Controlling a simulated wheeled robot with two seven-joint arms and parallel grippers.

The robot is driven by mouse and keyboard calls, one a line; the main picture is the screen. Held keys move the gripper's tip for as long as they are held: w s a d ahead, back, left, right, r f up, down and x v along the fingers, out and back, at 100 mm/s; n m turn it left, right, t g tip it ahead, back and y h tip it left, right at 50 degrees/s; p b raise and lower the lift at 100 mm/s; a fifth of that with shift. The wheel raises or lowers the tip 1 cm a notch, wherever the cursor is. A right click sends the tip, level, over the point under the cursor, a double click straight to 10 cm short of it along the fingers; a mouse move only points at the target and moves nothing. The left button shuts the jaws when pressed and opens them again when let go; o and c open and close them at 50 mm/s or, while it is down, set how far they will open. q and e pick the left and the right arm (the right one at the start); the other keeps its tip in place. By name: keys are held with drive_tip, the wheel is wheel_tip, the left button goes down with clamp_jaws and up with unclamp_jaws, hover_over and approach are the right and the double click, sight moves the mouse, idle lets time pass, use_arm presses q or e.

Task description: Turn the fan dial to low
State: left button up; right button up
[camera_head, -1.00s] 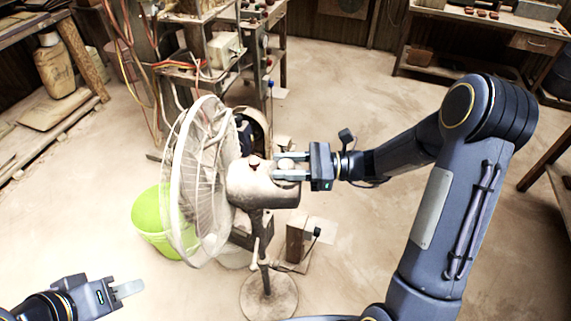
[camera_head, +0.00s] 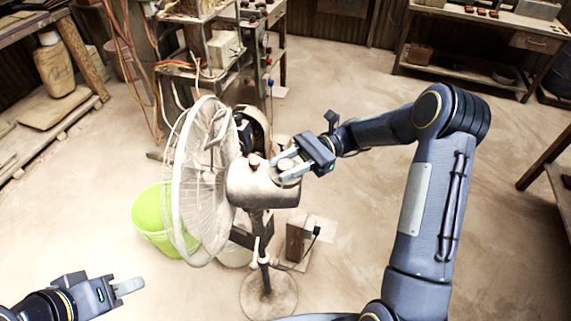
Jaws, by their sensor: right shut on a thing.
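The pedestal fan (camera_head: 262,190) stands on a round base, with its white wire cage facing left. Its motor housing is dusty and has a small knob (camera_head: 254,160) on top towards the cage. My right gripper (camera_head: 288,168) is at the right rear of the housing top, its fingers on either side of a round dial (camera_head: 287,164) and shut on it. The dial is mostly covered by the fingers and its markings are too small to read.
A green bucket (camera_head: 152,218) stands behind the cage at the left. A brown box (camera_head: 299,240) is on the floor just right of the fan pole. A shelf rack with cables (camera_head: 205,70) is behind the fan. The floor at the right is open.

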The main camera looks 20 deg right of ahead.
sight(293, 163)
idle(0.3)
drive_tip(key=o, duration=1)
drive_tip(key=shift+d, duration=0.1)
drive_tip(key=shift+w+d, duration=0.15)
drive_tip(key=shift+d, duration=0.2)
drive_tip(key=b+v, duration=0.1)
drive_tip(key=v, duration=0.4)
drive_tip(key=shift+w+d+f+b, duration=0.1)
drive_tip(key=shift+d+b, duration=0.15)
drive_tip(key=shift+b, duration=0.1)
drive_tip(key=shift+w+d, duration=0.15)
drive_tip(key=shift+d, duration=0.5)
